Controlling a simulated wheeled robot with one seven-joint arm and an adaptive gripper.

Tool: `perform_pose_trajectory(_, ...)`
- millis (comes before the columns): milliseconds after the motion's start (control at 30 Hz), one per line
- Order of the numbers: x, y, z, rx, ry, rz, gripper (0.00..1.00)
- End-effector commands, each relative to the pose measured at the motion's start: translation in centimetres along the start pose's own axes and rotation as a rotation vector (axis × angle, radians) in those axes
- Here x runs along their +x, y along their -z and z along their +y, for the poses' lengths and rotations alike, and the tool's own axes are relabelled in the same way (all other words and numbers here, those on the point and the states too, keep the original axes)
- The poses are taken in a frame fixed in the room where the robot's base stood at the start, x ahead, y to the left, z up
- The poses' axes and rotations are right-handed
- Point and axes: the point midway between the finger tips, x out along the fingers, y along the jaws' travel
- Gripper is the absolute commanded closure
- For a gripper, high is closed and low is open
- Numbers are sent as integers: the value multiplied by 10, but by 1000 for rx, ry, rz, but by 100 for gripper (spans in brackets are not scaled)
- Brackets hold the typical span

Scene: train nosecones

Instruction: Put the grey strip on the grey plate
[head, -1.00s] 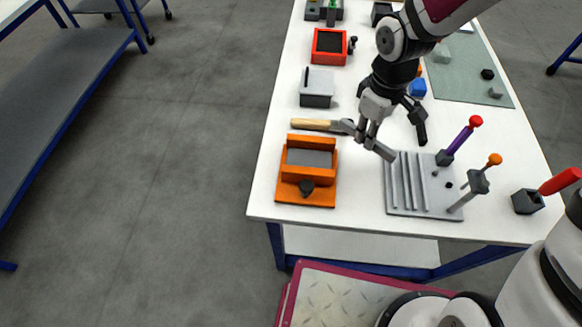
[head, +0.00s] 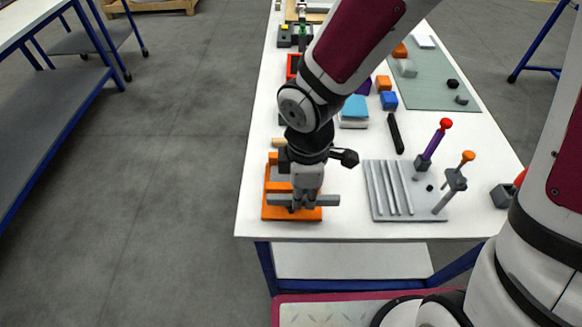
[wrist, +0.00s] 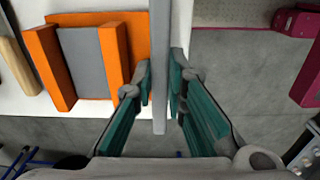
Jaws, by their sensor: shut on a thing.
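My gripper (head: 303,203) is shut on the grey strip (head: 326,200), which lies crosswise in the head view over the near part of an orange fixture (head: 270,211). In the wrist view my gripper (wrist: 160,90) has the strip (wrist: 160,40) between its teal fingers. There the strip runs lengthwise just right of the fixture's orange blocks (wrist: 114,55). A flat grey plate (wrist: 82,62) lies between those blocks. My arm hides much of it in the head view. I cannot tell whether the strip touches the fixture.
A grey ribbed board (head: 408,207) with upright handled pegs stands to the right. A black bar (head: 396,132) and blue block (head: 389,101) lie behind it. A wooden handle (wrist: 17,65) is beside the fixture. The table's front edge is close.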

Motion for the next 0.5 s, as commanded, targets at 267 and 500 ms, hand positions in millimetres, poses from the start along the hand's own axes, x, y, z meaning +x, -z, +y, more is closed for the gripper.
perform_pose_trajectory(267,6,16,62,1,1,1,100)
perform_pose_trajectory(500,9,25,97,0,1,-1,100)
